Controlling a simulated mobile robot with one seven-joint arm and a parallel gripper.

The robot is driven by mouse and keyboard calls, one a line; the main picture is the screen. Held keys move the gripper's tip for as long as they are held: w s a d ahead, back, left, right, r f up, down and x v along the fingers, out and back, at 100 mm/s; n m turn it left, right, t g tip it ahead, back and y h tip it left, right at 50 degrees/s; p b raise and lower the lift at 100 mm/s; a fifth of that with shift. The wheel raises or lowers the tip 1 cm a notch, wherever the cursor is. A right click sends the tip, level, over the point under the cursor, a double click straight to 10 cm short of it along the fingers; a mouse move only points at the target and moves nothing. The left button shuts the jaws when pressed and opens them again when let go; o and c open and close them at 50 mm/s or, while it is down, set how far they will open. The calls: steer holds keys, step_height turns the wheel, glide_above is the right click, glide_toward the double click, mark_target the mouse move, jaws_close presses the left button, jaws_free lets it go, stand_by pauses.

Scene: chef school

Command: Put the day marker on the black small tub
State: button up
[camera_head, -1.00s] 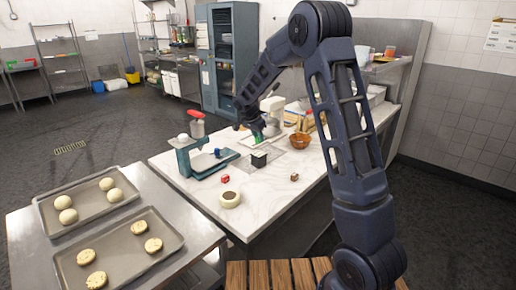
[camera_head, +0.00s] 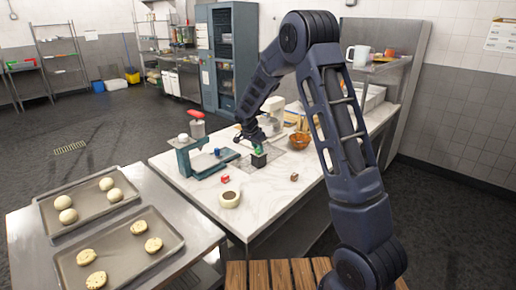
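The black small tub (camera_head: 259,160) stands on the white counter, on the near side of a wire rack. A small green piece (camera_head: 259,151), which I take to be the day marker, is at the tub's top. My gripper (camera_head: 257,146) points down over the tub with its fingers at the green piece and appears shut on it. Whether the piece touches the tub cannot be told at this size.
The front counter (camera_head: 262,205) is clear.

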steer(key=o, duration=0.4)
steer(key=shift+r, duration=0.1)
steer(key=v, duration=1.1)
steer(key=s+d+r+n, duration=0.2)
steer(key=s+d+r, duration=0.5)
steer(key=d+r, duration=0.15)
steer(key=s+d+r+n+y, duration=0.2)
steer(key=s+d+r, duration=0.2)
steer(key=s+d, duration=0.65)
steer(key=s+d+n, duration=0.2)
steer(key=s+d, duration=0.1)
steer(key=s, duration=0.7)
steer(key=s+d+f+n+t+y, duration=0.1)
steer(key=s+d+n, duration=0.2)
steer(key=s, duration=0.8)
steer(key=shift+s+d, duration=0.2)
steer(key=shift+d, duration=0.6)
